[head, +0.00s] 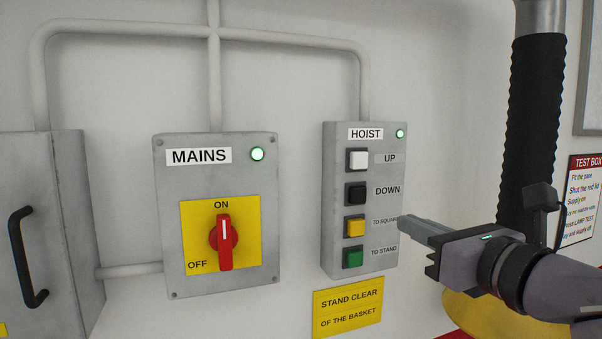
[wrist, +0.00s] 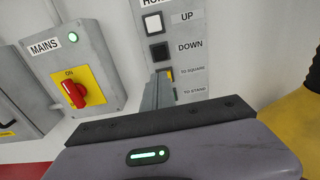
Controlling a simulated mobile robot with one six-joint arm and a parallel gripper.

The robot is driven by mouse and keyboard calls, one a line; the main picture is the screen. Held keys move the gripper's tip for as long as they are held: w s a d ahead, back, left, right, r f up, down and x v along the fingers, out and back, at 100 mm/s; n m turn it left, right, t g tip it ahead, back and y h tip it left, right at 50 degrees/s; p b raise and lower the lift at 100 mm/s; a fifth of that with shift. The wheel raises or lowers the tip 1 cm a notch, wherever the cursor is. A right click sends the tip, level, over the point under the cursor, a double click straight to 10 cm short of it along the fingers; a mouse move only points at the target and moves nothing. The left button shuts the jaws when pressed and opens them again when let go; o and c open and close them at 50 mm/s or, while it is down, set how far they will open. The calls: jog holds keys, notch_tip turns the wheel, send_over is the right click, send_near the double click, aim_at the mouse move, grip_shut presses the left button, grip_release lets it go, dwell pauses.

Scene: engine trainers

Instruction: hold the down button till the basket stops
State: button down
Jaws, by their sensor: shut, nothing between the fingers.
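The hoist box (head: 331,215) is on the white wall in the head view, with a lit green lamp (head: 400,133). Its black down button (head: 356,194) sits below the white up button (head: 358,159). In the wrist view the down button (wrist: 160,51) is in plain sight above my fingers. My gripper (head: 402,224) is shut and empty, at the box's right edge in the head view, level with the yellow button (head: 355,227). In the wrist view my gripper (wrist: 160,78) partly covers the yellow and green buttons. The tip appears apart from the down button. The basket is not identifiable in either view.
A mains box (head: 170,220) to the left has its red switch (head: 224,242) at ON and a lit green lamp. A grey cabinet (head: 60,220) with a black handle is farther left. A yellow sign (head: 347,308) hangs below the hoist box. A black corrugated hose (head: 535,120) stands at right.

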jog(key=p, duration=0.2)
send_near(360, 197)
jog(key=x, duration=0.6)
jog(key=shift+r, duration=0.1)
jog(key=shift+w+a, duration=0.2)
jog(key=shift+w, duration=0.2)
